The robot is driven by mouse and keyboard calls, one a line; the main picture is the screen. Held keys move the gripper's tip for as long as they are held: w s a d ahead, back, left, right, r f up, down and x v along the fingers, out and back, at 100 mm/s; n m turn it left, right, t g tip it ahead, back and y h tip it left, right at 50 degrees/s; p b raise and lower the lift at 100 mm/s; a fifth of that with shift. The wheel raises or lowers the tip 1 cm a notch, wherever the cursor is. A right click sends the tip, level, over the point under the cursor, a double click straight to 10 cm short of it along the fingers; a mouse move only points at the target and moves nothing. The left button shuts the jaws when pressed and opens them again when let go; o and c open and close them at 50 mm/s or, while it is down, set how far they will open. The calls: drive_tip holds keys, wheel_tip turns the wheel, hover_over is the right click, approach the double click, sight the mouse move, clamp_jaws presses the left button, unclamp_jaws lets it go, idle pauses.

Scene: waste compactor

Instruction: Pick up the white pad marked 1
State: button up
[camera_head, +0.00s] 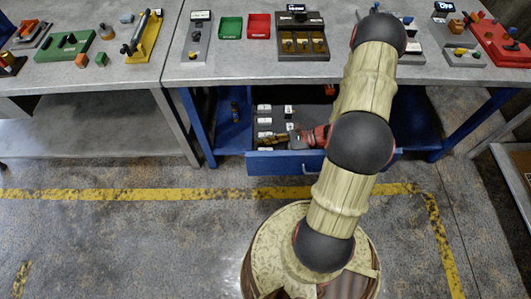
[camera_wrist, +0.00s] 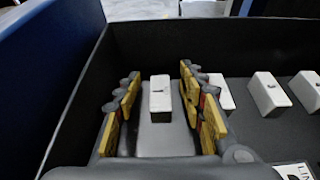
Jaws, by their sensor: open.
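Several small white pads stand in the open blue drawer (camera_head: 252,165). In the wrist view one white pad (camera_wrist: 160,98) lies between the two yellow-padded fingers of my gripper (camera_wrist: 163,100), with a gap visible on each side. Its top carries a small dark mark that I cannot read surely as 1. My gripper is open and also shows low in the drawer in the head view (camera_head: 280,138). Other pads stand to the right, one just beyond the right finger (camera_wrist: 222,92) and another farther right (camera_wrist: 268,93).
The drawer's dark wall (camera_wrist: 75,90) runs close on the left of my gripper. The grey workbench top (camera_head: 345,73) is above the drawer, with a green tray (camera_head: 230,27) and a red tray (camera_head: 259,26).

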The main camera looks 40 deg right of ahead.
drive_tip(key=shift+a, duration=0.1)
drive_tip(key=shift+c, duration=1.2)
drive_tip(key=c, duration=0.7)
clamp_jaws()
